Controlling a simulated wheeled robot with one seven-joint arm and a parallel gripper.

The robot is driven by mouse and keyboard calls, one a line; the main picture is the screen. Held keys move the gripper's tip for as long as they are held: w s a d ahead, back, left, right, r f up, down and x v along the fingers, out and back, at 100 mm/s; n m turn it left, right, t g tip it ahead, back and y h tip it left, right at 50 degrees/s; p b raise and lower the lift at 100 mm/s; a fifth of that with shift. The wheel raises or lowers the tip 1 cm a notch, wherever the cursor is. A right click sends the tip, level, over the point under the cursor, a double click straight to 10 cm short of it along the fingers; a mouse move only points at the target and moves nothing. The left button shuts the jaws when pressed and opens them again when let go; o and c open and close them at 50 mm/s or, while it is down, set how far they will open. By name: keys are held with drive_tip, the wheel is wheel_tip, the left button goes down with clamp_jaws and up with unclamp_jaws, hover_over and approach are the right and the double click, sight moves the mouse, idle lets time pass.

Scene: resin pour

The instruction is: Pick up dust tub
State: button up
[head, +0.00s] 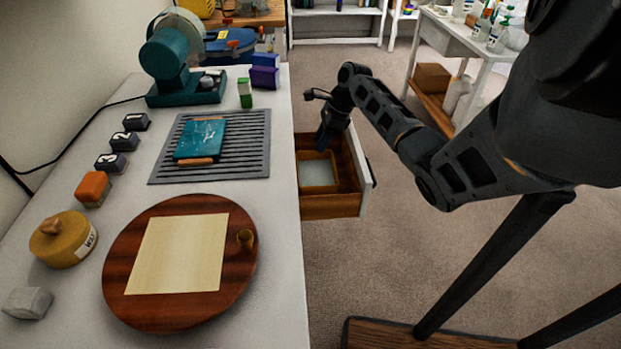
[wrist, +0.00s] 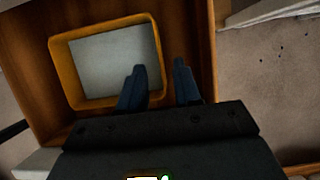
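A square orange-yellow tub with a pale grey inside, which I take to be the dust tub (head: 318,189), sits in an open wooden drawer (head: 335,207) on the right side of the workbench. It also shows in the wrist view (wrist: 62,72). My gripper (head: 322,142) reaches down into the drawer at the tub's far side. In the wrist view my gripper (wrist: 159,68) is open. One dark finger is over the tub's inside and the other is outside, with the tub's right wall between them. I cannot tell whether either finger touches it.
The workbench (head: 285,220) bears a round wooden board (head: 130,303), a slotted grey mat (head: 256,150) with a teal item (head: 200,138), and a yellow lidded pot (head: 62,245). The drawer's white front (head: 361,160) stands close to my arm. Carpet (head: 390,255) lies open to the right.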

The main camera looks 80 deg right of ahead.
sight(312, 164)
drive_tip(key=shift+x, duration=3.35)
drive_tip(key=shift+w, duration=0.15)
drive_tip(key=shift+c, duration=0.2)
clamp_jaws()
